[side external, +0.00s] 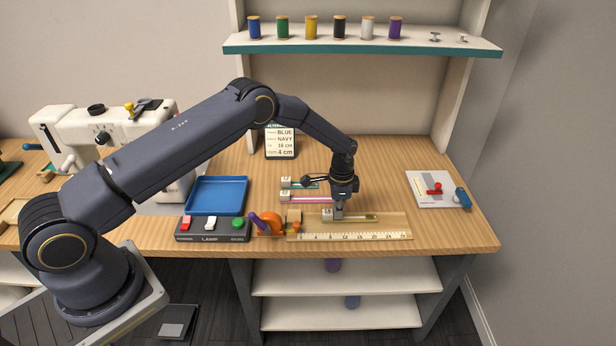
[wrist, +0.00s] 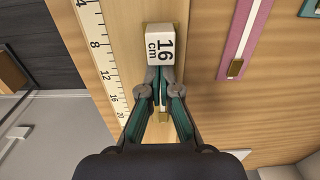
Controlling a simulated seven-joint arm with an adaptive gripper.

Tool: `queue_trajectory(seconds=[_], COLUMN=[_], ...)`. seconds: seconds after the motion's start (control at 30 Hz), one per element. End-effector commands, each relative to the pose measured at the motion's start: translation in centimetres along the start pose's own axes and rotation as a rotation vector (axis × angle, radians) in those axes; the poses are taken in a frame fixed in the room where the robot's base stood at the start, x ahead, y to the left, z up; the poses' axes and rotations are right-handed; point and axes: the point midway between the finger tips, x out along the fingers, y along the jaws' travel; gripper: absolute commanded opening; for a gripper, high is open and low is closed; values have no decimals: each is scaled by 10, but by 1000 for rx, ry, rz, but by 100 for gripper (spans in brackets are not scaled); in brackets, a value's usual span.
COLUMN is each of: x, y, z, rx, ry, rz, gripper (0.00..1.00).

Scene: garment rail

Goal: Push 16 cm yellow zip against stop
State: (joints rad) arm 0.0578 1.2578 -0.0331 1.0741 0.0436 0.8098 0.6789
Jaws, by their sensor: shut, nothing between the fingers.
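The yellow zip (side external: 362,218) lies along the wooden measuring board, with a white block marked "16 cm" (wrist: 160,46) at its left end in the side view. The block also shows in the side view (side external: 327,214). My gripper (wrist: 159,76) is shut and empty, pointing down at the block's edge. The fingertips look touching or very close to the block; I cannot tell which. My gripper (side external: 339,214) hides part of the zip. A small wooden block (side external: 294,217) stands at the board's left end, apart from the zip's white block, and looks like the stop.
A ruler (side external: 355,236) runs along the board's front edge. A pink zip (side external: 305,197) and a teal zip (side external: 304,184) lie behind. An orange tape dispenser-like object (side external: 270,223), a button panel (side external: 212,230) and a blue tray (side external: 217,195) are to the left.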

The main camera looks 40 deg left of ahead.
Motion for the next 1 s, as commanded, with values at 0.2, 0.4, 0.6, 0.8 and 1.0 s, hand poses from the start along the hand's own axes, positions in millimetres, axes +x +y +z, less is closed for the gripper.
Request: queue_trajectory(seconds=[0.2, 0.4, 0.6, 0.8, 1.0], x=[0, -1, -1, 0, 0], y=[0, -1, 0, 0, 0], z=[0, 22, 55, 63, 63], rx=[0, -2, -1, 1, 1], ry=[0, -3, -1, -1, -1], rz=[0, 2, 2, 1, 1], gripper=[0, 0, 0, 0, 0])
